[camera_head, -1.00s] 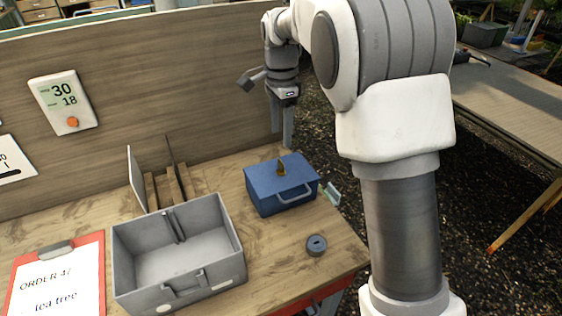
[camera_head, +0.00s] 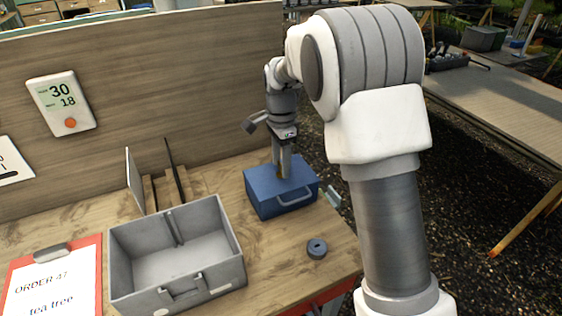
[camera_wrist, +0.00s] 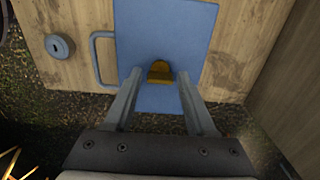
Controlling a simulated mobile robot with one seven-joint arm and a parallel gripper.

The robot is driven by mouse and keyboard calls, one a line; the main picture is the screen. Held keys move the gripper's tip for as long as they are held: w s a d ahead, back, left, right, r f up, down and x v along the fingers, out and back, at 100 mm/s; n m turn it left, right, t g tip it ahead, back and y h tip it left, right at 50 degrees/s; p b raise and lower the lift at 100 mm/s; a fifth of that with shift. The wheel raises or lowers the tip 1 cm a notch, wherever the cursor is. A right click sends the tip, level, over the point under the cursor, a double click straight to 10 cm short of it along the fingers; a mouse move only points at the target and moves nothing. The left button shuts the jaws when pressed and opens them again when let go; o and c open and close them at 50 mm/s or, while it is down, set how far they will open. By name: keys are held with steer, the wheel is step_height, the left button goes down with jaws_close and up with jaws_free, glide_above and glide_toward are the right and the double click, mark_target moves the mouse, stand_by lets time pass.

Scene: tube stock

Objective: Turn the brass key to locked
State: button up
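The brass key (camera_wrist: 160,72) stands up from the lid of the blue box (camera_head: 268,200), which also shows in the wrist view (camera_wrist: 165,25). My gripper (camera_head: 284,172) points down over the lid. In the wrist view my gripper (camera_wrist: 160,82) is open, with one finger on each side of the key and a visible gap to both. The fingers largely hide the key in the head view. No lock markings can be made out.
A grey open bin (camera_head: 178,268) stands left of the box. A dark round piece with a slot (camera_head: 317,248) lies in front of it, near the table's right edge. A clipboard (camera_head: 52,280) lies at the left. A wooden panel (camera_head: 180,90) rises behind.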

jaws_close()
steer(key=n+p, duration=0.1)
steer(key=n, duration=0.3)
steer(key=shift+r+n+p, duration=0.1)
steer(key=shift+n+p, duration=0.2)
steer(key=shift+p, duration=0.05)
steer(key=n+p, duration=0.1)
steer(key=n, duration=0.3)
steer(key=shift+n, duration=0.3)
steer(key=n+p, duration=0.1)
steer(key=n, duration=0.3)
steer(key=shift+n+p, duration=0.35)
steer(key=shift+n, duration=1.95)
